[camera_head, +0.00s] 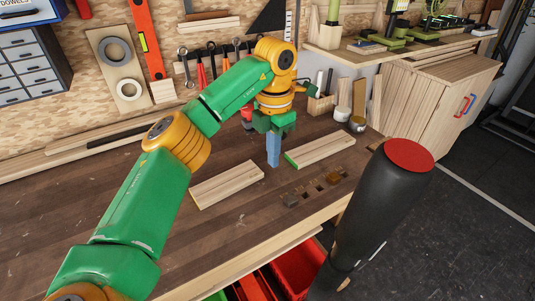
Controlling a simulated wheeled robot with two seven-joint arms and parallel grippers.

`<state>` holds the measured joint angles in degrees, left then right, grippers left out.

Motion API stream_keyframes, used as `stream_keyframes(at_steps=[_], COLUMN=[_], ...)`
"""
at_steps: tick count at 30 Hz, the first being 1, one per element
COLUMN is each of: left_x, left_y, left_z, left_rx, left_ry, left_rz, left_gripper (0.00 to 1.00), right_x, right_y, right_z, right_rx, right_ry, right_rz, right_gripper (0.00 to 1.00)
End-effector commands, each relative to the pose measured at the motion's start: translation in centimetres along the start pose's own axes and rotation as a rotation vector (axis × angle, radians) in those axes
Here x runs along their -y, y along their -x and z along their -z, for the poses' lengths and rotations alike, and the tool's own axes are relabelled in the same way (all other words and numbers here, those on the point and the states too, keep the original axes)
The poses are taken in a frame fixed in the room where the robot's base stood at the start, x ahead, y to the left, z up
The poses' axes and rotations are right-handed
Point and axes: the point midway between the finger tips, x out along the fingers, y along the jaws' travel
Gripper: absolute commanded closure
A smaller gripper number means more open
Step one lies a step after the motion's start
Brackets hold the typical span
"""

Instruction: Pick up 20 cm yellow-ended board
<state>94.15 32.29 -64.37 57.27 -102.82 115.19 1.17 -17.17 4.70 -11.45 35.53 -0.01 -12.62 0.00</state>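A pale wooden board (227,184) lies flat on the workbench, with a thin yellowish edge at its near left end. A second pale board (322,150) lies to its right, with a green left end. My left gripper (273,163) points down between the two boards, with its blue fingers close to the bench top. The fingers overlap in this view, so I cannot tell whether they are apart or closed. No board shows between them. My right gripper is not in view.
The workbench (130,210) is bare at the left and front. A small slotted wooden piece (318,186) with small blocks sits near the front edge. Tins (342,113) and hanging tools stand behind the gripper. Red bins (298,268) sit below the edge.

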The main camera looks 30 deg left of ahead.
Motion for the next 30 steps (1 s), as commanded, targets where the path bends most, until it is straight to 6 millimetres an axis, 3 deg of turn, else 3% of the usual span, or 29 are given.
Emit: stream_keyframes(at_steps=[2,11,20,30], left_x=[0.0,-0.1,-0.1,-0.1], left_y=[0.0,0.0,0.1,6.7], left_z=[0.0,0.0,0.0,0.0], left_rx=[0.000,0.000,0.001,0.001], left_ry=[0.000,0.000,0.000,0.001], left_rz=[0.000,0.000,0.000,-0.002], left_gripper=[1.00,0.22,0.20,0.17], right_x=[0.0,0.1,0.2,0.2], right_y=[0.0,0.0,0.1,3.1], right_z=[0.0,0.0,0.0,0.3], right_rx=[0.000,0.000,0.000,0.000], right_ry=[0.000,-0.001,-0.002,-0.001], right_rz=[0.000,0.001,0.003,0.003], right_gripper=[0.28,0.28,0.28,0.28])
